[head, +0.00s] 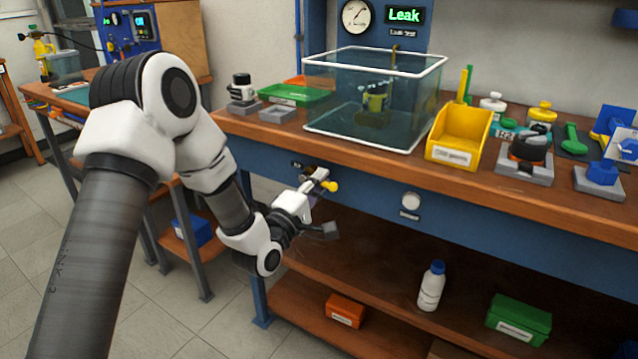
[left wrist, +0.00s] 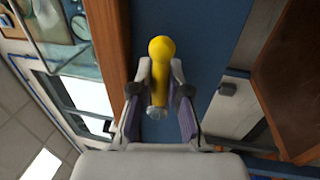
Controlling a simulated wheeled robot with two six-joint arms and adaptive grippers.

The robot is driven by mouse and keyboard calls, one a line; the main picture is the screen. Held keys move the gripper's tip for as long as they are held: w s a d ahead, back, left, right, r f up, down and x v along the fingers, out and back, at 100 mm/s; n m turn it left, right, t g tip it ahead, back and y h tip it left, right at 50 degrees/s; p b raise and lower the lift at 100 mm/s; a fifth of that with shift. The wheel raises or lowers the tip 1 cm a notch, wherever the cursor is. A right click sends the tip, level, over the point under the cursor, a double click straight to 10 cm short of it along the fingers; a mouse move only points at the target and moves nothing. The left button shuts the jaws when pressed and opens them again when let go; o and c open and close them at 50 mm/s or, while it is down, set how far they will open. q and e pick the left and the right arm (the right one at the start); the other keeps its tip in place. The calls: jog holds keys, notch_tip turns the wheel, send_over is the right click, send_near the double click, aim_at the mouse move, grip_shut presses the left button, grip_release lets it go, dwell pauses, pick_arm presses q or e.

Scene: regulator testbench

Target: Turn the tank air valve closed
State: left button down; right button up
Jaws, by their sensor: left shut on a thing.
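The tank air valve's yellow lever (left wrist: 161,48) is between the fingers of my left gripper (left wrist: 161,80) in the left wrist view. The lever has a round knob end and lines up with the gap between the fingers. In the head view my left gripper (head: 312,184) is at the blue front panel of the bench, below the water tank (head: 335,118), and is shut on the lever. The yellow knob (head: 330,186) sticks out to its right. The valve body is mostly hidden by the gripper. My right gripper does not show.
A yellow bin (head: 458,150), a green tray (head: 298,96) and several fixtures stand on the bench top. A round grey fitting (head: 411,201) is on the front panel to the right. The lower shelf holds a white bottle (head: 431,288), an orange box (head: 346,311) and a green box (head: 519,319).

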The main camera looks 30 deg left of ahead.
pick_arm(q)
jog(key=c, duration=1.1)
grip_release()
jog(key=v, duration=1.2)
